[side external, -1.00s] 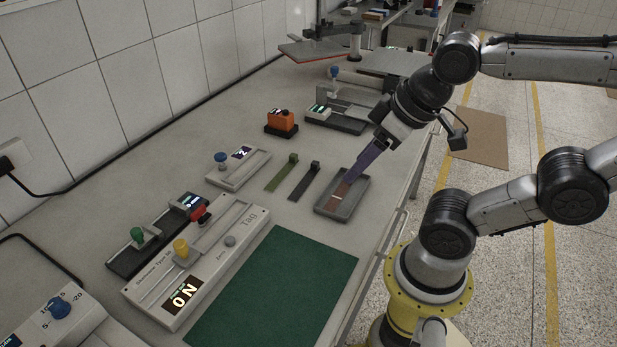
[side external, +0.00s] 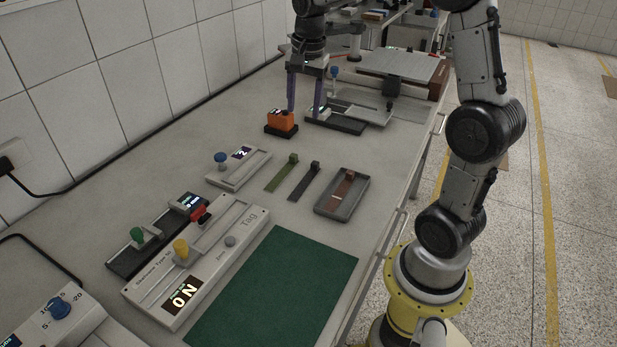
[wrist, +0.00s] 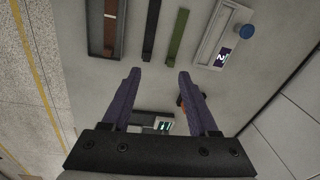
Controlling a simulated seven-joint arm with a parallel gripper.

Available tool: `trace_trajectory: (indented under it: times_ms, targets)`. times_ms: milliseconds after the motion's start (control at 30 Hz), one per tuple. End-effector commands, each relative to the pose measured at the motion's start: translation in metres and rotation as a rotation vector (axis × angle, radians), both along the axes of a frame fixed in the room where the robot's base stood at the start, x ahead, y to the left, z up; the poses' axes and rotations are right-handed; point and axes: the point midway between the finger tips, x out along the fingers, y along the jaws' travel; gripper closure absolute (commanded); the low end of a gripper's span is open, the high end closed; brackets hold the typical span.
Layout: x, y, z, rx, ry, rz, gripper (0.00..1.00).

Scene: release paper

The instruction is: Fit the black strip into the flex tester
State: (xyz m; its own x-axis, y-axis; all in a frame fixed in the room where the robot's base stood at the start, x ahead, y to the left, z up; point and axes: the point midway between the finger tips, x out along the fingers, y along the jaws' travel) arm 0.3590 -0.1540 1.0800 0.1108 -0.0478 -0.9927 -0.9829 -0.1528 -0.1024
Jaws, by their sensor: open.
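The black strip (side external: 304,182) lies on the bench between a green strip (side external: 282,173) and a grey tray (side external: 325,209), with a small dark block at its far end. It also shows at the top of the wrist view (wrist: 151,30). My gripper (side external: 305,110) is open and empty, fingers pointing down near the orange unit, beyond the strips. In the wrist view its purple fingers (wrist: 160,74) are wide apart. I cannot tell which of the bench instruments is the flex tester; one grey instrument with a blue knob (side external: 238,170) stands left of the strips.
A brown strip (side external: 343,189) lies in the tray. An orange unit (side external: 281,121) and a grey instrument with a lit display (side external: 345,124) stand near my fingers. A long pale instrument (side external: 165,303) and a green mat (side external: 270,290) lie nearer. Bench around the strips is clear.

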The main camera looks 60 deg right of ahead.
Motion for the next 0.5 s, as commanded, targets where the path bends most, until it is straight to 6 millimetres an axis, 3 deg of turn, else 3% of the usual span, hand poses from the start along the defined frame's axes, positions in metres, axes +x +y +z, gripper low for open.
trace_trajectory:
  times_ms: [100,200,367,500]
  targets:
    - [0.004,-0.03,-0.032,0.029,0.062,-0.063,0.4]
    - [-0.001,-0.043,-0.05,0.048,0.099,-0.094,0.4]
    - [-0.005,-0.049,-0.065,0.056,0.114,-0.112,0.4]
    - [-0.006,-0.048,-0.09,0.057,0.115,-0.11,0.4]
